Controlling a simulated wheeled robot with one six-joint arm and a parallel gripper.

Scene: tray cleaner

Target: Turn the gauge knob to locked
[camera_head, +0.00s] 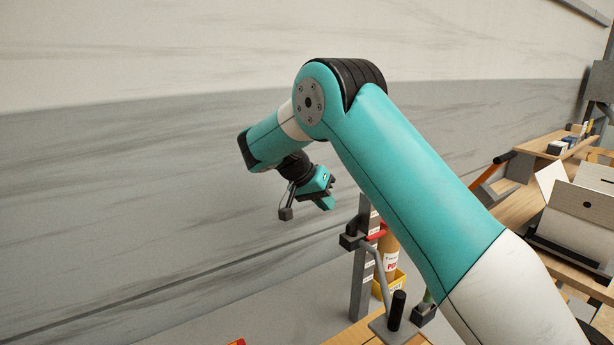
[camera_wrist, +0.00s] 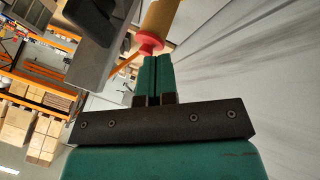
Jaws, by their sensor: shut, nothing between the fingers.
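My gripper (camera_head: 325,202) hangs at the end of the teal arm, in the air before the grey wall in the head view. In the wrist view its two teal fingers (camera_wrist: 157,62) are together with nothing between them. A red round part (camera_wrist: 148,42) on a yellow cylinder (camera_wrist: 158,18) shows just beyond the fingertips; I cannot tell whether they touch. A red part (camera_head: 377,235) also shows by a grey post in the head view. I cannot tell for sure which part is the gauge knob, and no locked marking is readable.
Wooden benches with a pale box (camera_head: 580,212) stand at right. The space along the wall (camera_head: 130,170) is clear.

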